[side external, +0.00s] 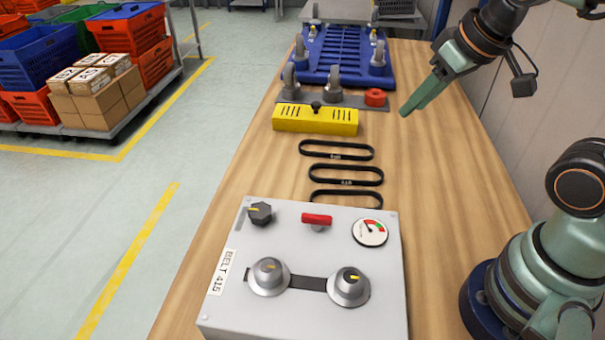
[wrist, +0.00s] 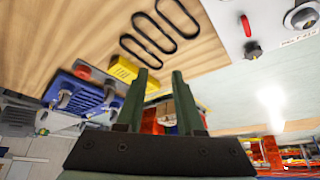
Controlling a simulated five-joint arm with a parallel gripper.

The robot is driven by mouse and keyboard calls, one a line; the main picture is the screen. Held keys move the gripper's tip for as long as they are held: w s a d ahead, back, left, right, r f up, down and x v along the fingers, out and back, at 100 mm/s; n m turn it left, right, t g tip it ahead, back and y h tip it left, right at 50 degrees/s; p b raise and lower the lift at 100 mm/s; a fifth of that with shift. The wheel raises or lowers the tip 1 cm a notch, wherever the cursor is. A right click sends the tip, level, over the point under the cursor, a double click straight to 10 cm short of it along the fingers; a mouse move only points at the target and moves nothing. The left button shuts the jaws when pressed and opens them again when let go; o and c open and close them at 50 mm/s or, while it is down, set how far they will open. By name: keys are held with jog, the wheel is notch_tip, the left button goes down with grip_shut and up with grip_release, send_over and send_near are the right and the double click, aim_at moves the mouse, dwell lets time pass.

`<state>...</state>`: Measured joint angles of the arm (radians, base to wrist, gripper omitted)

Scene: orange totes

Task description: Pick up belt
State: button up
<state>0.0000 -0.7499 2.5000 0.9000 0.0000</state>
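Three black belts lie flat on the wooden table as long thin loops in a row: a far belt (side external: 336,157), a middle belt (side external: 347,183) and a near belt (side external: 346,191). The near belt is partly hidden behind the grey panel box. The belts also show at the top of the wrist view. My gripper (side external: 403,112) is above the table, to the right of and beyond the belts, pointing down and left. It also shows in the wrist view (wrist: 159,75), where its two fingers are apart with nothing between them.
A grey box (side external: 226,310) labelled BELT 415 with knobs and a gauge stands in front.

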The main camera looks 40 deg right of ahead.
jog(key=o, duration=1)
jog(key=shift+w, duration=0.1)
jog(key=n+g, duration=0.6)
jog(key=n, duration=0.4)
send_over(343, 177)
notch_tip(343, 177, down, 13)
notch_tip(343, 177, down, 12)
jog(key=shift+r, duration=0.1)
